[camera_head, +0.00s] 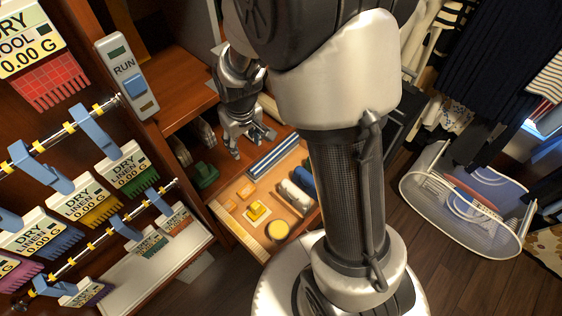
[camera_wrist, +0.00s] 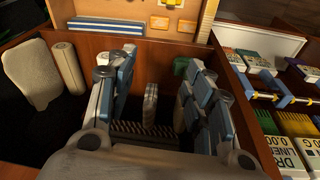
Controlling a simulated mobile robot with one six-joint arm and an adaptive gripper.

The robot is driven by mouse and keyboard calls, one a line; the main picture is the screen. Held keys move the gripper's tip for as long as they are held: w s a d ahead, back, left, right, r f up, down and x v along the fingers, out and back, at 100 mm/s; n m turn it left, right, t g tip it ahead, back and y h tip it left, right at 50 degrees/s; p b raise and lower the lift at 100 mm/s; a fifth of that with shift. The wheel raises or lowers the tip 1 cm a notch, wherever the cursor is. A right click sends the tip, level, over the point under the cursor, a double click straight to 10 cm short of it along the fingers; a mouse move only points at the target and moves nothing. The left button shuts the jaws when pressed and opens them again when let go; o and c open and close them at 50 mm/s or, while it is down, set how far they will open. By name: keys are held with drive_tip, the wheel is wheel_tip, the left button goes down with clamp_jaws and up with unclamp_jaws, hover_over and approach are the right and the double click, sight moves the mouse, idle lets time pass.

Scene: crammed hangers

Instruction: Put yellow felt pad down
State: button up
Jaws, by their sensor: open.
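A small yellow block (camera_head: 256,211), which looks like the yellow felt pad, lies on a pale square in the open wooden drawer (camera_head: 232,228). Two flat orange-yellow pieces, one (camera_head: 246,191) near it and another (camera_head: 230,205) to its left, lie in the same drawer; I cannot tell which are felt. In the wrist view two orange-yellow pieces (camera_wrist: 159,22) show at the top.
A wire basket (camera_head: 470,200) is on the floor at right, under hanging clothes.

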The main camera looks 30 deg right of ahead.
drive_tip(key=s+r+m+t, duration=0.1)
drive_tip(key=s+r, duration=0.4)
drive_tip(key=r, duration=0.2)
drive_tip(key=s+r+t, duration=0.1)
drive_tip(key=s+r, duration=0.4)
drive_tip(key=r, duration=0.3)
drive_tip(key=s+r+m, duration=0.1)
drive_tip(key=s+r, duration=0.3)
drive_tip(key=s, duration=0.7)
drive_tip(key=shift+s+a+t, duration=0.15)
drive_tip(key=shift+s+t, duration=0.15)
drive_tip(key=shift+s, duration=0.1)
drive_tip(key=shift+r, duration=0.1)
drive_tip(key=shift+a, duration=0.1)
